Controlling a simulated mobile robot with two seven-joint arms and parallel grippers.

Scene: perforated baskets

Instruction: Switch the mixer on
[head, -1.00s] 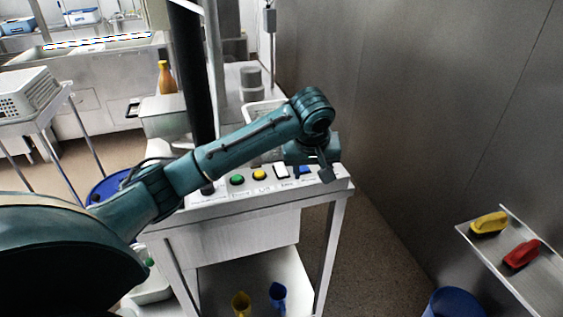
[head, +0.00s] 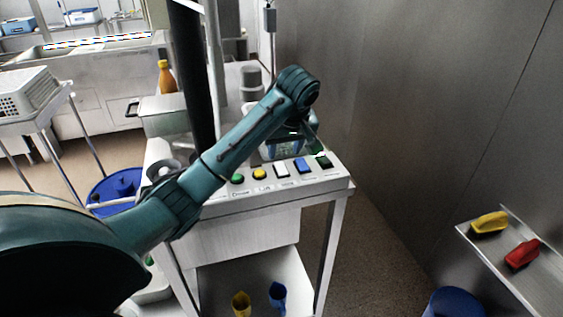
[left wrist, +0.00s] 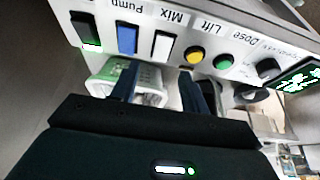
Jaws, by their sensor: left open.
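The mixer's panel (head: 215,205) is a pale strip on a white trolley. It carries a green button (head: 237,178), a yellow button (head: 260,173), a white rocker switch (head: 281,169), a blue rocker (head: 302,165) and a dark rocker with green on it (head: 324,161). In the left wrist view the panel is upside down; "Mix" is printed by the white rocker (left wrist: 163,45) and "Pump" by the blue one (left wrist: 127,38). My left gripper (left wrist: 158,76) is open and empty, its fingers apart near the white rocker. In the head view it is partly hidden behind my wrist. My right gripper is out of view.
A perforated basket (left wrist: 150,92) shows just beyond the panel, behind my fingers. A dark knob (left wrist: 268,67) and a display (left wrist: 300,74) are on the same panel. A steel wall (head: 420,120) stands to the right. Yellow (head: 241,304) and blue (head: 278,294) jugs are on the lower shelf.

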